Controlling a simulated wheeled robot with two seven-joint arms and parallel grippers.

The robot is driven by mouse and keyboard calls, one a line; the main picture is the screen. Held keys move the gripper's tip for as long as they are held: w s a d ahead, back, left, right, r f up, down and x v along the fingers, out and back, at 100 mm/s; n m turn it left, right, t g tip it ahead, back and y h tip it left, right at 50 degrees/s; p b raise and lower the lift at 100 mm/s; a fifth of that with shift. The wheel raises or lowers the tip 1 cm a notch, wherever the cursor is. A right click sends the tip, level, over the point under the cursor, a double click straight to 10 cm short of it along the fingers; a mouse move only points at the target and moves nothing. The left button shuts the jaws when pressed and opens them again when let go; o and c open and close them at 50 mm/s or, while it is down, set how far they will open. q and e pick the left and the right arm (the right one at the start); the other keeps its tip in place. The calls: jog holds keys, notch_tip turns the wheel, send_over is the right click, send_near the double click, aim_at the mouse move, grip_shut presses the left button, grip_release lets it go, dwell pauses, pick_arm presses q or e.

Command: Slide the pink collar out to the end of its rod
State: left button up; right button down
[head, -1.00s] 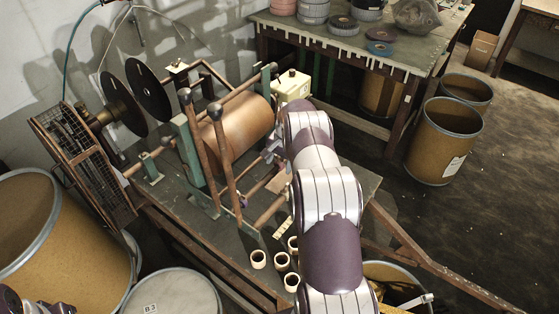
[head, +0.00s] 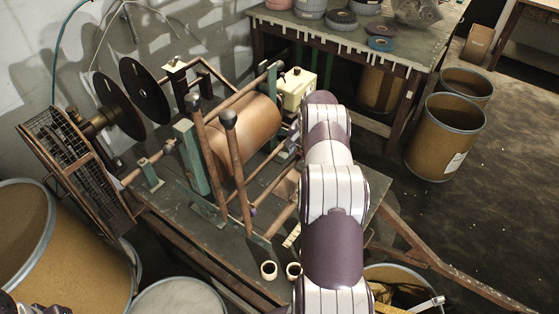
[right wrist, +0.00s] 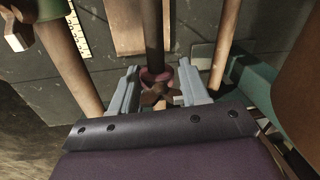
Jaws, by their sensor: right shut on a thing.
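The pink collar (right wrist: 157,77) is a small ring around a dark rod (right wrist: 153,35), with a brown winged knob (right wrist: 159,96) on its near side, in the right wrist view. My right gripper (right wrist: 158,86) is shut on the collar, its two grey fingers on either side of it. In the head view my right gripper (head: 291,142) is at the right side of the copper-brown drum (head: 248,132), partly behind my arm. I cannot make out the collar there.
The winding machine stands on a green bench (head: 190,240). Two upright ball-topped levers (head: 229,120) stand in front of the drum. Cream rings (head: 268,270) lie at the bench's front. A cream box (head: 296,88) sits behind the drum. Fibre drums (head: 445,135) stand at right.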

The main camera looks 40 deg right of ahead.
jog(key=shift+d+f, duration=0.25)
jog(key=shift+f, duration=0.2)
jog(key=shift+s+r, duration=0.2)
jog(key=shift+r, duration=0.1)
jog(key=shift+w+a+r, duration=0.1)
jog(key=shift+a+r, duration=0.05)
jog(key=shift+a, duration=0.05)
pick_arm(q)
jog(key=shift+s+a+f, duration=0.3)
jog(key=shift+a+f, duration=0.25)
jog(key=shift+f, duration=0.05)
